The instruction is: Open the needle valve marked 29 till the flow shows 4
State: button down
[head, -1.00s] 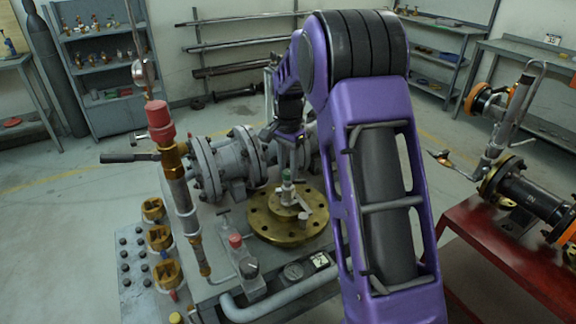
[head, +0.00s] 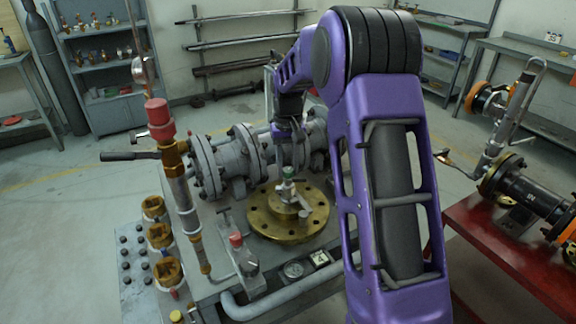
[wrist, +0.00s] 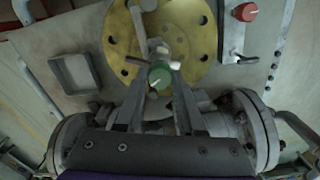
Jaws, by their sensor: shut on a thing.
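The needle valve has a green knob (head: 288,173) with a white mark on top. It stands on a round brass flange (head: 262,226) on the grey bench. In the wrist view the green knob (wrist: 160,76) sits between the fingertips of my gripper (wrist: 159,70), which is shut on it. In the head view my gripper (head: 287,162) comes down on the knob from above. A round gauge (head: 293,270) and a small square black-and-white display (head: 320,258) sit at the bench's front. Their readings are too small to tell surely. No 29 mark is legible.
A red-capped brass riser (head: 160,118) with a lever stands left of the flange. A red-knobbed valve (head: 236,240) is at the front left. Grey flanged pipework (head: 235,160) lies behind. A red table (head: 505,255) with black pipe is at right.

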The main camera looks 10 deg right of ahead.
aim_at(288, 169)
jog(key=n, duration=0.7)
dwell(0.5)
jog(key=c, duration=0.5)
grip_release()
notch_tip(288, 169, up, 17)
jog(key=shift+r, duration=0.2)
